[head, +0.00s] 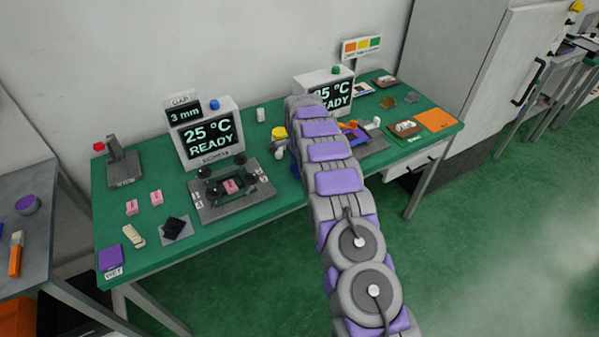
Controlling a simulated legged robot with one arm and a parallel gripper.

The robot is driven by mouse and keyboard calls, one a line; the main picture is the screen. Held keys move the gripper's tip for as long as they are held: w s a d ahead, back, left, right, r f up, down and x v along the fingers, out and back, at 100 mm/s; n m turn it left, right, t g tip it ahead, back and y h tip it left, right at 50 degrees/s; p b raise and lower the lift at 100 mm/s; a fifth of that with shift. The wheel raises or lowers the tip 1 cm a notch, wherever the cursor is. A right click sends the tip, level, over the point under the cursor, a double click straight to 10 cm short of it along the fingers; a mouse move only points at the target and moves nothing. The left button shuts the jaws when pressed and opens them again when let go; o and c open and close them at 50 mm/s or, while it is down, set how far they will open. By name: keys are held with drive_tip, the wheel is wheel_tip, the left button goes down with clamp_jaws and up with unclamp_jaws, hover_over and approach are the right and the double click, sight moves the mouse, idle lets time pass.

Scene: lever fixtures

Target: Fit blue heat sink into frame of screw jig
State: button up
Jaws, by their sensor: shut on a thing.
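The screw jig (210,210) is a grey plate on the green table, in front of a display reading "25 °C READY". It has several black knobs and a dark raised frame (211,190). A pink block (231,186) sits in the middle of that frame. My grey and purple arm reaches from the lower right up over the table. Its far end and my gripper are hidden behind its own links. A small blue patch (295,170) shows at the arm's left edge, near the table front. I cannot tell whether it is the blue heat sink.
Two pink blocks (131,207), a black piece on a grey pad (174,229) and a purple pad (109,257) lie at the left. A lever fixture (123,163) stands behind them. A second display (331,93) and an orange sheet (436,119) are at the right.

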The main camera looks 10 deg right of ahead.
drive_tip(key=shift+r+p, duration=1.4)
drive_tip(key=shift+r, duration=2.2)
